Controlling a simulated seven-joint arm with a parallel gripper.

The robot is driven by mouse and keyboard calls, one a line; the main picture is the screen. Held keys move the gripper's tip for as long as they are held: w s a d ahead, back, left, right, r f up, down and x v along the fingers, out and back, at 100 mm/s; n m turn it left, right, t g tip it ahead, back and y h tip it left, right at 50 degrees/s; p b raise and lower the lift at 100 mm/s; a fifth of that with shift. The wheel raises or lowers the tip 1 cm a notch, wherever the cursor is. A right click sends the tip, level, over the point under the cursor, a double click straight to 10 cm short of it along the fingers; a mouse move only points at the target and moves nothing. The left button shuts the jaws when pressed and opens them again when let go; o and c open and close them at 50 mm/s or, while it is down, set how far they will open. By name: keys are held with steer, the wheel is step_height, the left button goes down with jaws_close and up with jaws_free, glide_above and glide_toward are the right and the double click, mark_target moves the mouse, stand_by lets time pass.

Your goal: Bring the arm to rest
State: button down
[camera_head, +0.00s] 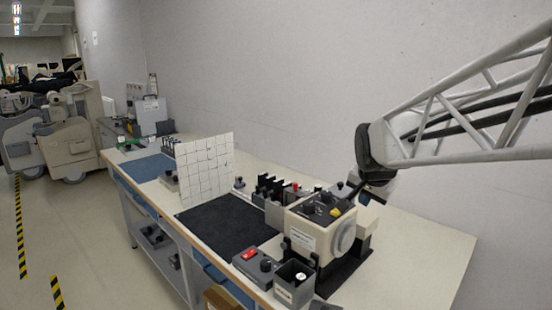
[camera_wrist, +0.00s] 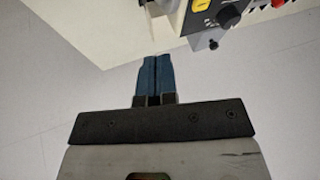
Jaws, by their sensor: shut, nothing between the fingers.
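My gripper (camera_wrist: 153,75) shows in the wrist view with its two blue fingers together and nothing between them. In the head view my arm comes in from the right, and its wrist end is just right of and above the beige machine (camera_head: 310,228) on the workbench (camera_head: 425,240). The fingertips are hard to make out there. In the wrist view the fingers point toward the bench edge and a part of a device with a black knob (camera_wrist: 228,17) and a yellow button. I cannot tell whether the gripper touches anything.
A black mat (camera_head: 225,222) lies on the bench, with a white gridded panel (camera_head: 206,168) standing behind it. A grey box with a red button (camera_head: 250,255) and a small grey bin (camera_head: 294,284) stand at the front. The right bench end is bare. Covered carts (camera_head: 50,135) stand far left.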

steer(key=s+a+f+n+g, duration=0.1)
steer(key=s+f+n, duration=0.2)
steer(key=s, duration=1)
steer(key=s+a+f+n+g, duration=0.2)
steer(key=s+f+n, duration=0.2)
steer(key=s, duration=1)
steer(key=shift+s+f+n+y, duration=0.2)
steer(key=shift+f+n+y, duration=0.15)
steer(key=shift+f, duration=0.25)
